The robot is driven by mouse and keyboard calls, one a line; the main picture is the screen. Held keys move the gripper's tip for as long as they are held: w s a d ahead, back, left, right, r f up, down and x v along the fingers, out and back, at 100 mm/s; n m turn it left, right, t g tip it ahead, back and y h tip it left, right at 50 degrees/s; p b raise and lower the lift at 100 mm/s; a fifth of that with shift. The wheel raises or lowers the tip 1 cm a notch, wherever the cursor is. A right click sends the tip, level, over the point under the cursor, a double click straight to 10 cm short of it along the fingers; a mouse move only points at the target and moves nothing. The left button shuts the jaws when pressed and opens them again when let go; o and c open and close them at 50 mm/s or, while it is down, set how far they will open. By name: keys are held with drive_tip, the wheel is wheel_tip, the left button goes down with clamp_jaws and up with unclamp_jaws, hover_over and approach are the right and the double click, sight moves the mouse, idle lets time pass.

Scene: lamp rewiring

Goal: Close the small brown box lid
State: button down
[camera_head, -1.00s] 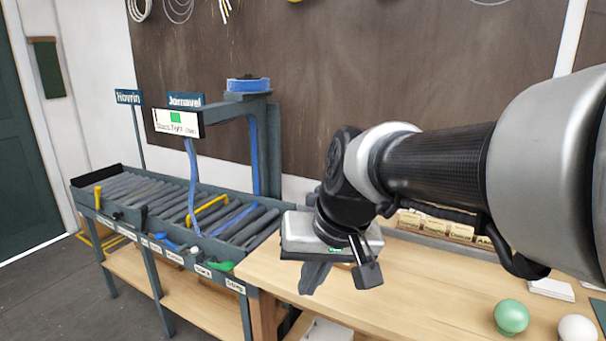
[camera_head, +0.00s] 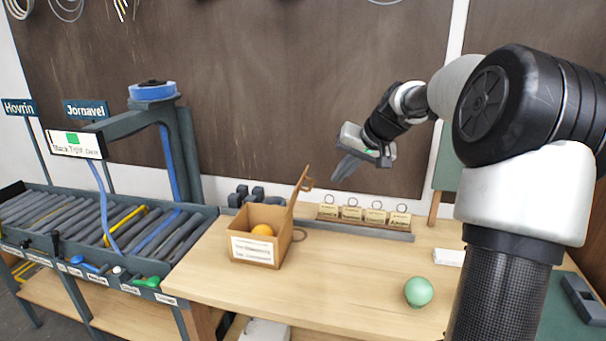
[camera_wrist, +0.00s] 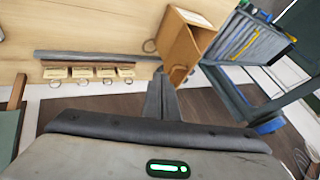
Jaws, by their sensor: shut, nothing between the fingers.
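The small brown box (camera_head: 254,252) stands on the workbench with its lid (camera_head: 298,192) open, raised upright and tilted on the right side. An orange ball (camera_head: 263,230) shows inside it. The box has a white label on its front, too small to read. My gripper (camera_head: 345,168) is shut and empty, in the air to the right of the lid and apart from it. In the wrist view the brown box (camera_wrist: 183,50) is just beyond my fingertips (camera_wrist: 163,84).
A rack of small tags (camera_head: 364,215) stands behind on the workbench (camera_head: 340,290). A green ball (camera_head: 418,292) lies at the front right. The roller conveyor (camera_head: 120,230) with its blue-banded post is on the left. Dark blocks (camera_head: 248,194) sit behind the box.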

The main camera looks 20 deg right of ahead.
drive_tip(key=w+a+f+p, duration=0.1)
drive_tip(key=w+f, duration=0.5)
drive_tip(key=w, duration=0.2)
drive_tip(key=shift+w+a+f+p, duration=0.25)
drive_tip(key=shift+a+f+p, duration=0.05)
drive_tip(key=shift+f, duration=0.05)
idle(0.3)
